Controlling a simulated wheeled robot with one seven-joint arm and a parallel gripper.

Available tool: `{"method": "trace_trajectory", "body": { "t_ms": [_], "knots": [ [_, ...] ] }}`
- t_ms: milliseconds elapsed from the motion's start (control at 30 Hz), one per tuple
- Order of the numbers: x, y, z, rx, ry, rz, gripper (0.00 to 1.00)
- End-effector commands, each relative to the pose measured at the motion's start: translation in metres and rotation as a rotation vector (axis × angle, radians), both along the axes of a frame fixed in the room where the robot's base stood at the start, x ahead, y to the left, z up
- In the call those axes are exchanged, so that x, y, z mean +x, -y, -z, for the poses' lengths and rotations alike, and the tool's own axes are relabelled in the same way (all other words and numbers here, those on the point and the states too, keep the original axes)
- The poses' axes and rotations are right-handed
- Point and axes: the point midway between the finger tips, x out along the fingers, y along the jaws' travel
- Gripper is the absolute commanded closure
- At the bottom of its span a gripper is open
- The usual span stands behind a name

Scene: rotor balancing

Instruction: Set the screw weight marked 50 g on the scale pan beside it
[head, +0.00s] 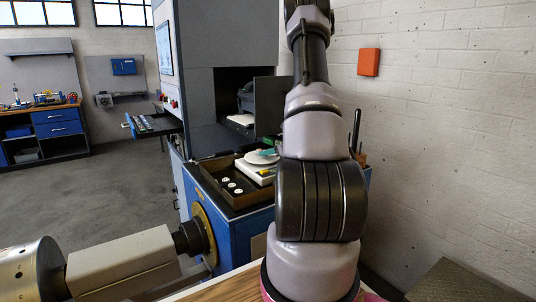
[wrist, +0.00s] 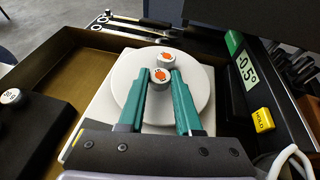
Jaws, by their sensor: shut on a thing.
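In the wrist view my gripper (wrist: 160,80) has its green fingers closed around a small white-topped weight (wrist: 160,74) with an orange mark, over the round white scale pan (wrist: 128,80). A second orange-marked weight (wrist: 166,59) is just beyond it, over the pan too. I cannot tell whether the held weight touches the pan, nor read its marking. Another weight (wrist: 12,96) with dark print, perhaps 50, sits on a black block at the left. In the head view the scale pan (head: 257,158) shows beside my arm, which hides most of my gripper.
The scale display (wrist: 249,73) seems to read -0.5, above a yellow HOLD button (wrist: 263,120). A brown tray (wrist: 55,60) surrounds the scale. In the head view, 3 white-topped weights (head: 231,186) stand in a row left of the scale. A cabinet (head: 240,100) rises behind.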

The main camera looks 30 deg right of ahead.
Motion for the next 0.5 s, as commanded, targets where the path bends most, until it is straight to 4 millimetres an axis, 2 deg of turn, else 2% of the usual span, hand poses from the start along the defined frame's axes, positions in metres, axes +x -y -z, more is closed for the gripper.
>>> {"method": "trace_trajectory", "body": {
  "t_ms": [400,433,500],
  "knots": [
    [0.0002,0.0,0.0065,0.0,0.001,0.0,1.0],
    [0.0002,0.0002,0.0064,0.0,0.002,0.0,0.59],
    [0.0002,0.0,0.0059,0.0,0.002,0.0,0.37]
  ]
}}
